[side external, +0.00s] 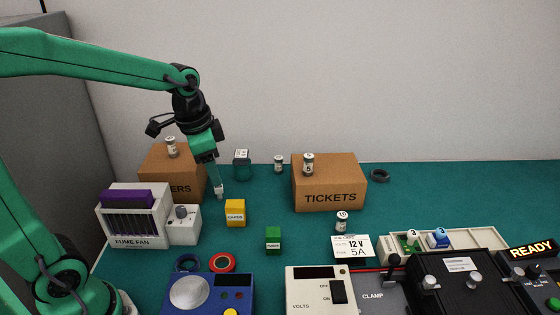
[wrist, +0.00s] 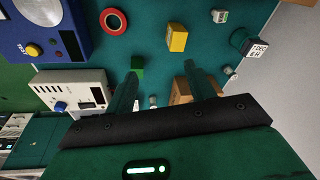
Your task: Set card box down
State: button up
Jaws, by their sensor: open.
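My gripper (side external: 219,191) hangs up and to the left of the yellow box in the side view, pointing down. In the wrist view its two fingers (wrist: 163,78) are spread with nothing held between them. A small green box (side external: 273,240) stands in front and to the right of the yellow box; it shows near the left finger in the wrist view (wrist: 137,65).
A brown TICKETS carton (side external: 328,190) stands right of the yellow box, with a small jar on top. Another brown carton (side external: 158,165) and the FUME FAN unit (side external: 130,225) stand left. A red ring (side external: 222,262) and panels fill the front.

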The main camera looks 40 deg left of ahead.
jog(key=s+d+r+n+t, duration=0.1)
jog(key=s+n, duration=0.1)
jog(key=s, duration=0.3)
jog(key=s+d+r+n+t, duration=0.1)
jog(key=s+r+n+t, duration=0.1)
jog(key=s, duration=0.4)
jog(key=shift+s+d+r+n, duration=0.25)
jog(key=shift+d+n, duration=0.15)
jog(key=shift+n, duration=0.2)
